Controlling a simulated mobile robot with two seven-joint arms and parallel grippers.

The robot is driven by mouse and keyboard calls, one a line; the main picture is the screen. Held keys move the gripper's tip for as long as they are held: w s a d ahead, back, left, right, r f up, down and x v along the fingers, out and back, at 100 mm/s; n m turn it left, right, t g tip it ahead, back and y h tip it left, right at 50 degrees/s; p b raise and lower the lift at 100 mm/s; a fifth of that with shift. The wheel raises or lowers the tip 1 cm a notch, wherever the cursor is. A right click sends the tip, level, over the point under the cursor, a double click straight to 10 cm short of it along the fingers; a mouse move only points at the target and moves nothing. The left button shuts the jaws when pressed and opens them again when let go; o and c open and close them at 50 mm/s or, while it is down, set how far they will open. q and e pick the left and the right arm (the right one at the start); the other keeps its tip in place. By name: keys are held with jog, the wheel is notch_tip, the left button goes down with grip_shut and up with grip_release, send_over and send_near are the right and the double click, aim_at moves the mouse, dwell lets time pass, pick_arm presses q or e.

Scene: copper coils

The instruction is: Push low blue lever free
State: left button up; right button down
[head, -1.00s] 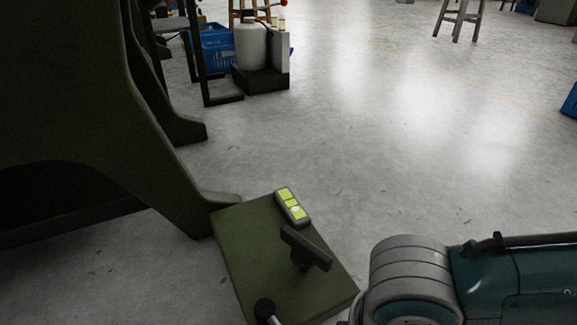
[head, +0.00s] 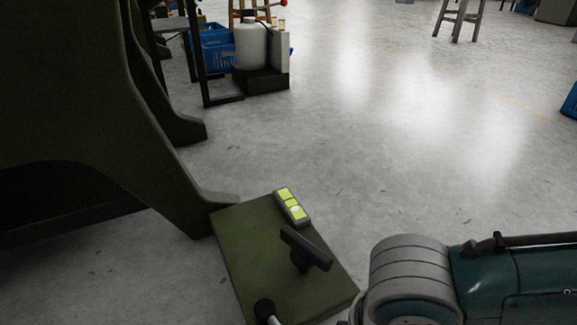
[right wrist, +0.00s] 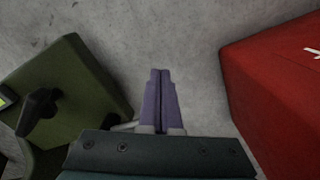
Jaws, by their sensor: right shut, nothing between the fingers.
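No blue lever shows in either view. A green box (head: 240,238) in the head view carries a black T-shaped handle (head: 305,248) and a lever with a black knob (head: 264,308) at the lower edge. The same box (right wrist: 92,72) is at the left of the right wrist view, with the black handle (right wrist: 38,110). My right gripper (right wrist: 160,72) has its purple fingers shut together with nothing between them. It is to the right of the green box, over grey floor. A pale rod (right wrist: 124,127) shows just left of the fingers. My left gripper is not in view.
A red block (right wrist: 275,90) stands to the right of my right gripper. A large dark green machine frame (head: 150,140) rises at left. A blue crate (head: 215,50) is behind. The middle floor is clear.

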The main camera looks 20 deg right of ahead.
dwell(0.4)
jog(key=shift+w+a, duration=0.2)
jog(key=shift+a, duration=1)
jog(key=shift+w+a, duration=0.15)
jog(key=shift+a, duration=1)
jog(key=shift+w+a+b, duration=0.9)
jog(key=shift+a+b, duration=0.05)
jog(key=shift+a, duration=2.6)
notch_tip(320, 180, up, 10)
jog(key=d+p, duration=0.2)
jog(key=p, duration=1)
jog(key=shift+s+p, duration=0.25)
jog(key=shift+p, duration=0.15)
